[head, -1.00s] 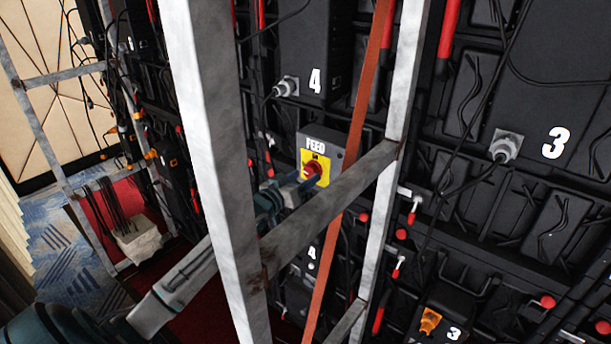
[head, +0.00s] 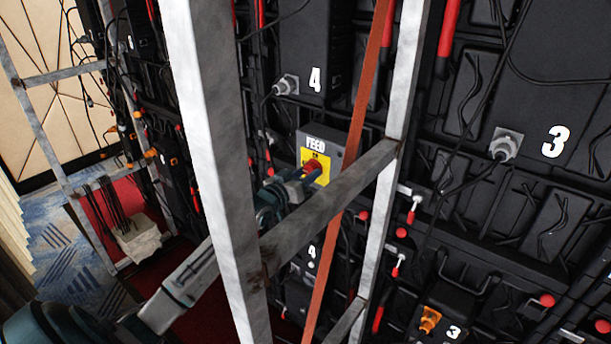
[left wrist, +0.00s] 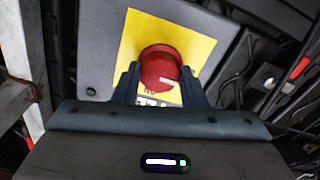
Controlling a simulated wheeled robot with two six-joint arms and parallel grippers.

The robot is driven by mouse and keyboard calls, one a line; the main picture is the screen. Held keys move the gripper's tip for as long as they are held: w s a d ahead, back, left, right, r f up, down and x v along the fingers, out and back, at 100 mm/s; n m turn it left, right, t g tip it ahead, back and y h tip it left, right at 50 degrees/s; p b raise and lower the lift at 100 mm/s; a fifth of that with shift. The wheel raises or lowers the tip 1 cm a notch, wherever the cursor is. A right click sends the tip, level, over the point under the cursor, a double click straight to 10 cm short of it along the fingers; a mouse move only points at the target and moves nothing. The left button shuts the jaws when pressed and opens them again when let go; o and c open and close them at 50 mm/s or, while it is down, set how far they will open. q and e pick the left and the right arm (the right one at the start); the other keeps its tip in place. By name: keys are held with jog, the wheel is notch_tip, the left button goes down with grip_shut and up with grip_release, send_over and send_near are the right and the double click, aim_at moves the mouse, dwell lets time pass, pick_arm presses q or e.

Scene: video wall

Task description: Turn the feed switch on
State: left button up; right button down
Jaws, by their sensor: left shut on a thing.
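The feed switch is a grey box (head: 329,139) marked FEED, with a yellow plate (head: 319,158) and a red knob (head: 312,166), on the back of the video wall. In the left wrist view the red knob (left wrist: 160,70) sits between the two fingers, with a small white mark at its right side. My left gripper (head: 303,177) reaches in behind the front grey post and is shut on the red knob. In the left wrist view the left gripper (left wrist: 158,85) hides the lower part of the yellow plate. My right gripper is not in view.
A grey metal post (head: 213,150) and a sloping crossbar (head: 330,198) stand in front of my left arm. An orange strap (head: 352,145) runs down close right of the switch. Black panels with cables and red handles fill the right side.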

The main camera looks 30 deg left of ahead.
pick_arm(q)
jog(key=m+b, duration=0.6)
jog(key=m, duration=0.2)
jog(key=shift+a+f+b, duration=0.1)
jog(key=shift+b, duration=0.3)
jog(key=m+b, duration=0.2)
jog(key=m, duration=0.3)
jog(key=shift+m, duration=0.3)
jog(key=shift+m+b, duration=0.8)
jog(key=shift+m, duration=1.2)
jog(key=shift+r, duration=0.2)
jog(key=o, duration=1)
jog(key=shift+s, duration=0.15)
